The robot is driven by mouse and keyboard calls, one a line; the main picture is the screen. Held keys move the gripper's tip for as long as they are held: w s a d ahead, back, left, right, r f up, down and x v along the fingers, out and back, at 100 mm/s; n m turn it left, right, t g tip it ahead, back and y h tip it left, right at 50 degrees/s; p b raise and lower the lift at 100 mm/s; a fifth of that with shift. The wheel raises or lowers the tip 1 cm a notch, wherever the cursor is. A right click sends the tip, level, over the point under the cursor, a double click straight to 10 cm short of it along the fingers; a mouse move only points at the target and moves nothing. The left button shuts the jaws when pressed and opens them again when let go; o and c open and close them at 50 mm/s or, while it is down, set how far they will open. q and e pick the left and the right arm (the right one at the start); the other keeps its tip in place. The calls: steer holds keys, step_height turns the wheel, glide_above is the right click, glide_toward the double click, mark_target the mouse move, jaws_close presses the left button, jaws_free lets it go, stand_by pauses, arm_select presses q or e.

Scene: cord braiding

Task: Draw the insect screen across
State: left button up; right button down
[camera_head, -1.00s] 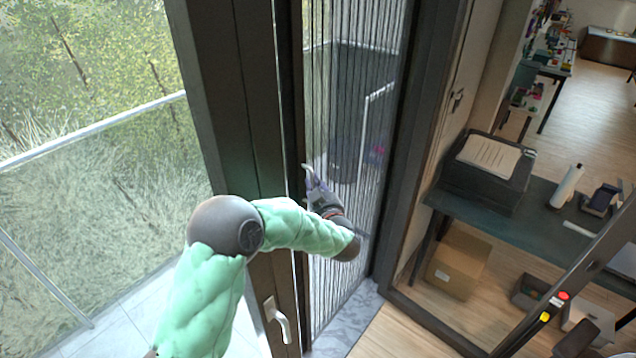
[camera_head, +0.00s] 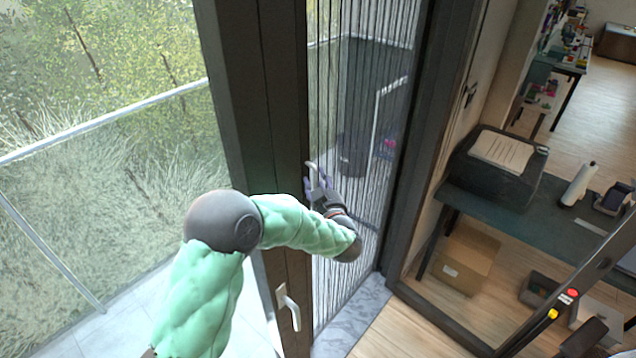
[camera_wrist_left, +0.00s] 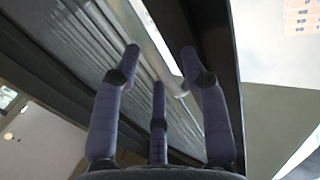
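The insect screen (camera_head: 372,70) is a dark, finely pleated mesh hanging in the doorway, and balcony things show through it. Its pleats also show in the wrist view (camera_wrist_left: 85,55). A pale bar-like handle (camera_head: 311,171) stands near the mesh's left side, beside the dark door frame (camera_head: 255,95). My left gripper (camera_head: 318,192) is at this handle. In the left wrist view, its purple fingers (camera_wrist_left: 161,55) stand apart, with the pale bar (camera_wrist_left: 150,28) running between them. A gap shows between the tips; contact is hard to judge. My right gripper is out of view.
A white door handle (camera_head: 290,306) sticks out below my left forearm. The dark right frame post (camera_head: 432,130) bounds the doorway. At right stand a dark table (camera_head: 560,222) and a cardboard box (camera_head: 466,262). Wooden floor is bare in front.

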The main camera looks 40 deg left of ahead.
arm_select(q)
steer(key=v, duration=1.2)
